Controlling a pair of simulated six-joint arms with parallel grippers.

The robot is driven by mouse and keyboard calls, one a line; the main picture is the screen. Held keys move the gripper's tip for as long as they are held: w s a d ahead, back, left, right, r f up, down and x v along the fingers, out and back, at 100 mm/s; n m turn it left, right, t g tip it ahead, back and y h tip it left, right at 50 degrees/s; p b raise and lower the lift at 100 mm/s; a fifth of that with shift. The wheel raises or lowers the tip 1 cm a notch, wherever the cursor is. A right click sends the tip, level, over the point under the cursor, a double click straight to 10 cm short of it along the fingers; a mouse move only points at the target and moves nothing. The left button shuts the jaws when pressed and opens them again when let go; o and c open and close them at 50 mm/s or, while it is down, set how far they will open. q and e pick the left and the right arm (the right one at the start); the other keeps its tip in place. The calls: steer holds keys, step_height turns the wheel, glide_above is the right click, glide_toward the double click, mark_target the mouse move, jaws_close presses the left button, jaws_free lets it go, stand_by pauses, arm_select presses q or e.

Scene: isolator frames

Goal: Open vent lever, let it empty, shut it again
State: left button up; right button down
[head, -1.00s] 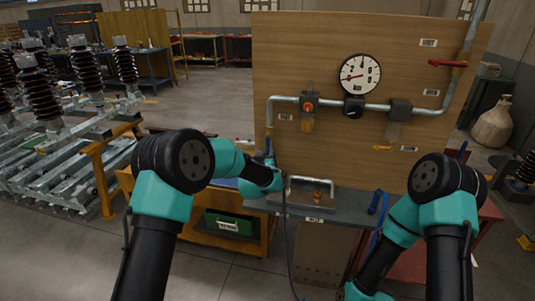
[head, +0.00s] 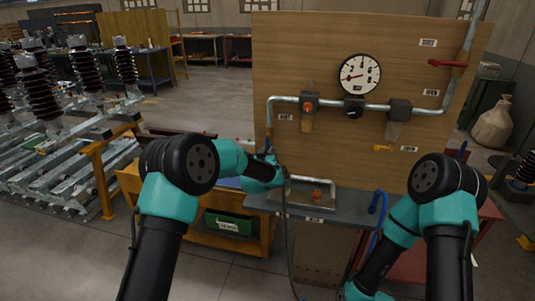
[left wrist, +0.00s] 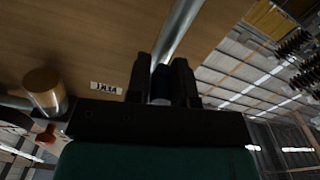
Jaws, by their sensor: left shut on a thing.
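The vent lever is mostly hidden; a dark blue piece (left wrist: 161,82) shows between the fingers in the left wrist view, beside the vertical grey pipe. My left gripper (head: 268,155) is at the lower left of the wooden panel (head: 330,50). Its two dark fingers (left wrist: 160,78) are closed around the blue piece. The lever's exact angle cannot be told. The round gauge (head: 360,74) has a red needle pointing to the left, near the low end. My right arm reaches down to the bottom edge, and its gripper is out of view.
A grey shelf (head: 345,208) below the panel carries a tray with a bent pipe and an orange piece (head: 317,195). A red lever (head: 447,63) and a yellow lever (head: 383,148) are on the panel's right. A blue hose (head: 377,215) hangs at the right.

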arm_select(q)
jaws_close()
steer(key=shift+d+r+n, duration=0.1)
steer(key=shift+d+n, duration=0.15)
steer(key=shift+n, duration=0.55)
steer(key=o, duration=0.6)
jaws_free()
steer(key=shift+a, duration=0.1)
steer(key=shift+o, duration=0.9)
steer(key=shift+s, duration=0.1)
steer(key=shift+s, duration=0.1)
steer(key=v, duration=1.7)
steer(key=shift+s, duration=0.1)
